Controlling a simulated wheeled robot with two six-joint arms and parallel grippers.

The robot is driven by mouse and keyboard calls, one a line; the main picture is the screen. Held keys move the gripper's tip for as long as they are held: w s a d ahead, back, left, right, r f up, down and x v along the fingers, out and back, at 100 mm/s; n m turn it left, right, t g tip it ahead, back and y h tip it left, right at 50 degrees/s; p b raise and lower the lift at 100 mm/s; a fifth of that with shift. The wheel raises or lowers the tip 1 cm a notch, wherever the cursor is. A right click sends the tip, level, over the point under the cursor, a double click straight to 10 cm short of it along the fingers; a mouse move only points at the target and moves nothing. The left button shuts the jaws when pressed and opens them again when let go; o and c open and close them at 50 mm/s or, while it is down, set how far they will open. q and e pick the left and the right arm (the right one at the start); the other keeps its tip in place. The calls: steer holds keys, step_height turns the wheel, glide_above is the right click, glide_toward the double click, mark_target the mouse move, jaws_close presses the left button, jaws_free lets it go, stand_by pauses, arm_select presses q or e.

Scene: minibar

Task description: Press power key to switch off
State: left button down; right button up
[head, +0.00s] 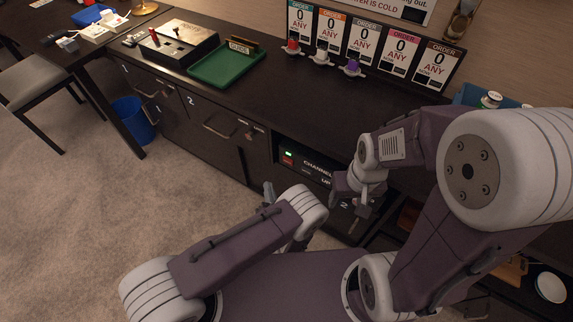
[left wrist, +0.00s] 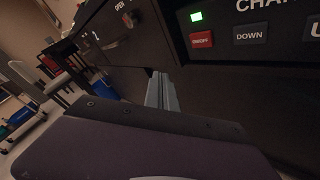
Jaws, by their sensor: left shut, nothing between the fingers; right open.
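A dark channel box (head: 318,167) sits in an open bay of the counter front. My right gripper (head: 352,222) is open in front of the counter, right of the left one.
A DOWN key (left wrist: 250,34) is right of the red key, with another key at the picture edge. On the counter are a green tray (head: 228,66), a black box with levers (head: 172,47) and several order signs (head: 362,42). A blue bin (head: 133,120) stands on the open carpet at left.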

mark_target(288, 161)
arm_select(q)
steer(key=shift+d, duration=0.15)
steer(key=w+d+b, duration=0.4)
steer(key=w+d, duration=0.1)
steer(key=w, duration=0.2)
stand_by(0.5)
steer(key=shift+w+d+b, duration=0.15)
steer(key=shift+b, duration=0.15)
stand_by(1.6)
steer(key=shift+w+d, duration=0.15)
steer(key=shift+w, duration=0.1)
